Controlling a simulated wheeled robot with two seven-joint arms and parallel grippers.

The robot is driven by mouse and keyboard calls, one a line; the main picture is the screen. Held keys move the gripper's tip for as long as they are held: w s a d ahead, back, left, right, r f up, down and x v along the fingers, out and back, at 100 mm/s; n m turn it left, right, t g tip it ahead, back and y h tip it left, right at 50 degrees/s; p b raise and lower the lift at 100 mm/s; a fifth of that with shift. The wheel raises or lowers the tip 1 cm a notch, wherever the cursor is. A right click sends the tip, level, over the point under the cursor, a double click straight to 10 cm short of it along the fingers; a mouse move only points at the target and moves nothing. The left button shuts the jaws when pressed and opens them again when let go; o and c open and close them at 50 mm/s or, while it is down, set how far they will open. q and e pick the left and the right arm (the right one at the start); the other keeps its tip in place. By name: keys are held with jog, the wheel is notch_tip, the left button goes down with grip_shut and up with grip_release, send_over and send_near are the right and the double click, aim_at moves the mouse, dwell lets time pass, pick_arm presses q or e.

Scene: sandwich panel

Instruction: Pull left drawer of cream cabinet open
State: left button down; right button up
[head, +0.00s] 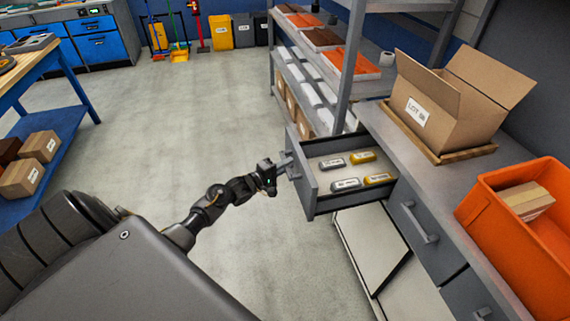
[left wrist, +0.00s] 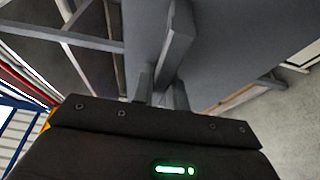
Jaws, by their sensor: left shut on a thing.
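The left drawer (head: 303,178) of the cabinet (head: 408,190) is pulled well out, its grey front facing left. Several small labelled silver and yellow items lie inside it. My left gripper (head: 284,166) is at the drawer front, shut on its bar handle. In the left wrist view the two fingers (left wrist: 160,92) close around the lower end of the grey handle (left wrist: 178,38), against the drawer front (left wrist: 225,45). The fingertips are partly hidden by the handle and gripper body. My right gripper is not in view.
A closed drawer with a handle (head: 418,225) sits to the right. On the counter stand an open cardboard box (head: 455,105) and an orange bin (head: 500,235). A pale panel (head: 370,245) is below the open drawer. A shelf rack (head: 345,85) stands behind.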

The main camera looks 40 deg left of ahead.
pick_arm(q)
jog(key=c, duration=1.4)
grip_release()
jog(key=v, duration=1.1)
jog(key=shift+b, duration=0.4)
